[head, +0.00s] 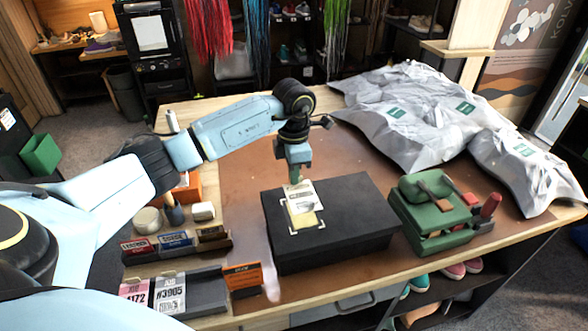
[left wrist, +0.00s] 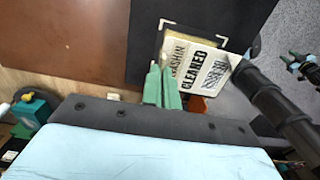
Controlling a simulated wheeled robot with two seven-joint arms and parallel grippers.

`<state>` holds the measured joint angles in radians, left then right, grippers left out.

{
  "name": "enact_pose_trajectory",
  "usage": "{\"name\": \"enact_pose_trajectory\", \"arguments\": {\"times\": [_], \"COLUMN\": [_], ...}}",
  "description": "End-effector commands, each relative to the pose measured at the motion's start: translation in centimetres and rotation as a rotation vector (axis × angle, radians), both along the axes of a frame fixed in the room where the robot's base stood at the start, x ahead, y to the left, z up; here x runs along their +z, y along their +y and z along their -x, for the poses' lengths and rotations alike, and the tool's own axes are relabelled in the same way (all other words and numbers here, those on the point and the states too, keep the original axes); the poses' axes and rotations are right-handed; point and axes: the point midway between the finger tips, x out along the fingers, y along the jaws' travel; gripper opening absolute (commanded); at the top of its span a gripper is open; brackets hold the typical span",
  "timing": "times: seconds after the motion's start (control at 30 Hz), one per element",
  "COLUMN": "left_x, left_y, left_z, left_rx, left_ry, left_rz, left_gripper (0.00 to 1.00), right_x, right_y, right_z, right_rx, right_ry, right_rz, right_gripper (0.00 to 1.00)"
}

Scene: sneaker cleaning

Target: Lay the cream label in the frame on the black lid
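The cream label (head: 301,197), printed with dark text, is at the fingertips of my left gripper (head: 295,179). In the left wrist view the label (left wrist: 192,62) reads "CLEANED", and the green fingers (left wrist: 162,86) are close together at its near edge. The label is tilted over the black lid (head: 345,207) of a box. White corner marks of the frame (head: 322,228) show around it. A yellowish patch (head: 304,219) shows inside the frame beside the label; the label hides part of it. A dark, green-tipped thing at the right of the left wrist view may be my right gripper (left wrist: 296,62).
A green caddy (head: 432,215) with brushes stands right of the box. Grey bags (head: 420,115) cover the back right. Small blocks (head: 175,241) and a tag tray (head: 207,292) with an orange sign (head: 243,277) are left. The brown mat behind the box is clear.

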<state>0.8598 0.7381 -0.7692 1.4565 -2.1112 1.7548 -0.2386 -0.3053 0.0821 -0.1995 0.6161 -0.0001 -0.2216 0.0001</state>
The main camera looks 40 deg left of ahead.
Motion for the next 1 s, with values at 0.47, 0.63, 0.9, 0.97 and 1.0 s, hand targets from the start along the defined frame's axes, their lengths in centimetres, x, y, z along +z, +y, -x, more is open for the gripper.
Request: {"name": "enact_pose_trajectory", "arguments": {"times": [0.47, 0.63, 0.9, 0.97, 1.0], "left_x": [-4.9, -5.5, -5.4, -5.4, -5.4], "left_y": [0.0, 0.0, 0.0, 0.0, 0.0], "left_z": [0.0, 0.0, 0.0, 0.0, 0.0], "left_rx": [-0.001, -0.001, -0.001, -0.001, -0.001], "left_ry": [-0.001, -0.001, -0.001, -0.001, -0.001], "left_rz": [-0.001, 0.0, 0.0, 0.0, 0.0], "left_gripper": [0.0, 0.0, 0.0, 0.0, 0.0], "right_x": [-3.4, -3.8, -3.8, -3.8, -3.8], "right_y": [0.3, 0.4, 0.4, 0.4, 0.4], "right_z": [-0.7, -0.7, -0.7, -0.7, -0.7], "right_rx": [-0.001, -0.001, -0.001, -0.001, -0.001], "right_ry": [-0.012, -0.012, -0.012, -0.012, -0.012], "right_rz": [-0.005, -0.006, -0.006, -0.006, -0.006], "right_gripper": [0.36, 0.36, 0.36, 0.36, 0.36]}}
